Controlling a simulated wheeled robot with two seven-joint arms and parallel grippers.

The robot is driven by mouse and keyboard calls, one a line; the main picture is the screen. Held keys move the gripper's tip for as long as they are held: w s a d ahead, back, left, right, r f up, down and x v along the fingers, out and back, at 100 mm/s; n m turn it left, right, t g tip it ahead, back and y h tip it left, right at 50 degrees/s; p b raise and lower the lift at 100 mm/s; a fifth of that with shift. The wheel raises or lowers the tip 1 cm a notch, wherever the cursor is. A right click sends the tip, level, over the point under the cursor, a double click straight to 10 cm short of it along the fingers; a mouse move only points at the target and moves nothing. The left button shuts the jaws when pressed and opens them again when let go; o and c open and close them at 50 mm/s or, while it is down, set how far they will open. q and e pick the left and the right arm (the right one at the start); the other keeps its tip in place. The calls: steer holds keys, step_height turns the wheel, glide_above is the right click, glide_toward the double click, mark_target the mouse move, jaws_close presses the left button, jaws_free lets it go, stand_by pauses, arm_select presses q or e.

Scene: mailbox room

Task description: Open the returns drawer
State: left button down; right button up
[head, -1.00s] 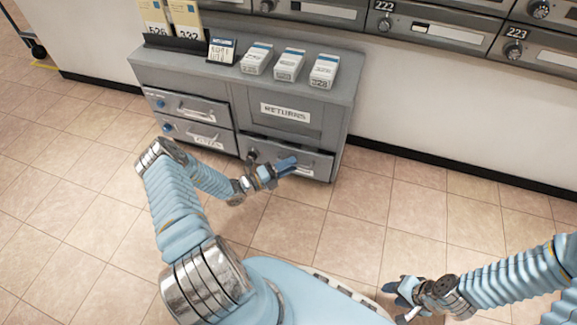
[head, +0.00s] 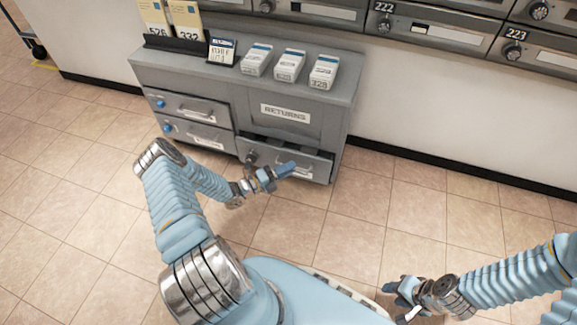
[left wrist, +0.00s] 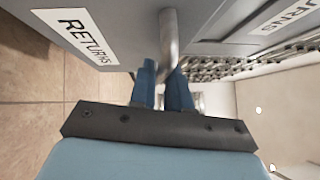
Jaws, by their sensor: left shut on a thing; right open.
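The grey returns drawer (head: 318,167) is at the lower right of the cabinet, under a panel labelled RETURNS (head: 285,112). A dark gap shows along its top edge, so it stands slightly open. My left gripper (head: 288,168) is at the drawer's front. In the left wrist view its blue fingers (left wrist: 164,85) are shut on the drawer's metal handle (left wrist: 168,35), beside the drawer's RETURNS label (left wrist: 76,36). In the head view the gripper hides much of the handle. My right gripper (head: 394,290) is open and empty, low at the right, away from the cabinet.
Two other drawers (head: 190,107) with handles are at the cabinet's left. Several small white boxes (head: 289,65) and a sign (head: 221,50) stand on its top (head: 345,68). Grey mailboxes (head: 435,27) line the wall. The tiled floor (head: 335,215) before the cabinet is clear.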

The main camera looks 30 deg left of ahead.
arm_select(q)
steer(key=s+d+p, duration=0.3)
steer(key=s+d, duration=0.1)
steer(key=s, duration=1.3)
steer(key=shift+s, duration=0.4)
steer(key=shift+d, duration=0.1)
steer(key=c, duration=1.2)
jaws_free()
steer(key=shift+o, duration=0.2)
steer(key=b+v, duration=0.1)
steer(key=v, duration=1.2)
steer(key=shift+s+a+f, duration=0.15)
steer(key=shift+s+a, duration=0.1)
steer(key=shift+s, duration=0.05)
